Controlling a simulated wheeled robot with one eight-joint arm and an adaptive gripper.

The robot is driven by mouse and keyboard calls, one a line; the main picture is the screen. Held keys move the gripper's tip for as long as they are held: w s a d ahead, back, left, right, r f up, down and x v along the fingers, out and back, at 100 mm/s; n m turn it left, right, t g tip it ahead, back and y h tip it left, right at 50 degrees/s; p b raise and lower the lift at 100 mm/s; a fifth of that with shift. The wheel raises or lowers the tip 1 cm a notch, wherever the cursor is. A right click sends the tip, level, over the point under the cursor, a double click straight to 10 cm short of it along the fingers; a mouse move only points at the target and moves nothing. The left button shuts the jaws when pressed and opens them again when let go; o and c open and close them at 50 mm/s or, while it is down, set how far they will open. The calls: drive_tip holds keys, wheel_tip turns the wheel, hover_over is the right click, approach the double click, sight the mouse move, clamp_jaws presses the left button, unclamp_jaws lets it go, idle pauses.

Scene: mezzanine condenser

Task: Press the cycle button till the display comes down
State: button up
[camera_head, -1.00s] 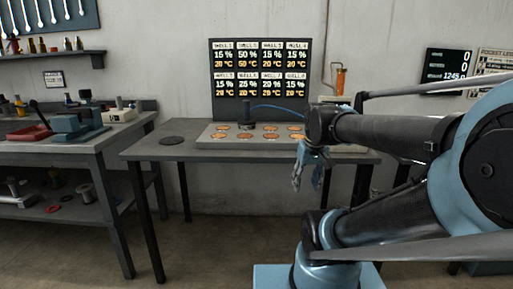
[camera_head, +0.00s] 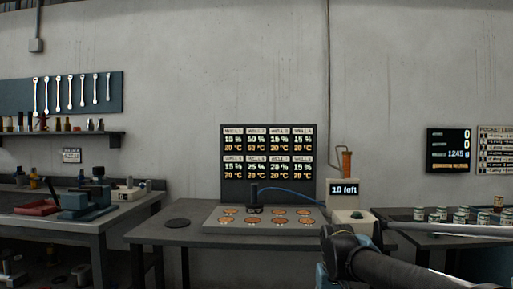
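A small black display (camera_head: 344,189) reading "10 left" stands at the back right of the middle table. Below it is a cream box (camera_head: 343,218) with a dark green button (camera_head: 357,215) on its top. My gripper (camera_head: 322,277) is at the bottom edge, below and left of the box in the picture. Only a blue sliver of it shows beside my dark wrist, so its fingers are hidden or cut off. I see no contact with the button.
A panel of well readings (camera_head: 268,165) stands behind a grey plate (camera_head: 235,226) with several copper discs and a dark post with a blue hose. A dark round pad (camera_head: 177,223) lies left. Several small jars (camera_head: 461,215) stand on the right table.

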drive_tip(key=shift+w, duration=0.25)
drive_tip(key=c, duration=0.4)
clamp_jaws()
drive_tip(key=shift+s, duration=0.1)
idle(0.3)
